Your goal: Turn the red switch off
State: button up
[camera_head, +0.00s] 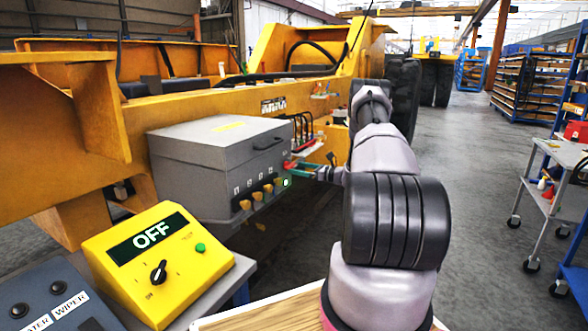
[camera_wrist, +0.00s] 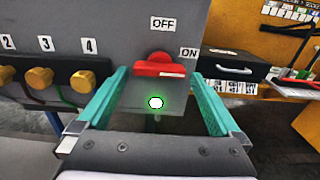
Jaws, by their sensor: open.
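The red switch (camera_wrist: 158,66) is on the grey box front in the wrist view. Its handle lies roughly level. A label reading OFF is above it and one reading ON is at its right. My gripper (camera_wrist: 158,80) is open, with one teal finger on each side of the switch. The fingers look apart from the switch, but I cannot tell the depth. In the head view the grey box (camera_head: 215,150) is mounted at the yellow machine, and my gripper (camera_head: 302,171) is at its right end. The switch is mostly hidden there.
Several yellow knobs (camera_wrist: 40,77) with number labels are left of the switch. A yellow control box (camera_head: 152,262) with an OFF display, black knob and green button stands at front left. A trolley (camera_head: 545,195) is at far right. Open floor (camera_head: 470,190) lies right of my arm.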

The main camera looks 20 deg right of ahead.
aim_at(289, 166)
jog(key=shift+x, duration=1.3)
jog(key=c, duration=1.1)
jog(key=shift+o, duration=0.2)
